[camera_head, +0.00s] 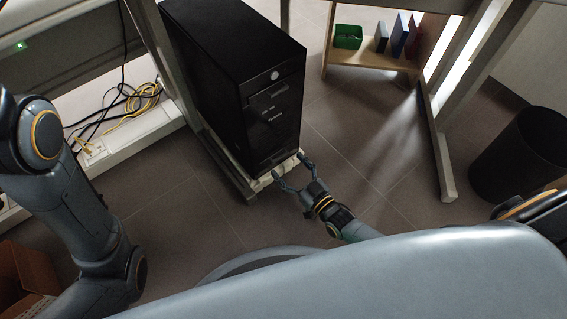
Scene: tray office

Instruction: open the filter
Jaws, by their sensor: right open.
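A black computer tower (228,75) stands upright on a low pale stand under the desk, its front facing me. A dark panel at the bottom of its front (277,155) may be the filter; I cannot tell for sure. My right gripper (290,167) is open, its two fingers spread at the tower's lower front edge. Whether the fingers touch the tower or the stand cannot be told. Nothing shows held between them. My left arm hangs at the left of the view, and its gripper is out of the picture.
Desk legs (441,160) stand right of the tower. A wooden shelf (365,60) with a green box (348,36) and books is at the back. A black bin (518,158) is at right. Yellow and black cables (140,100) lie at left. The floor right of the tower is clear.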

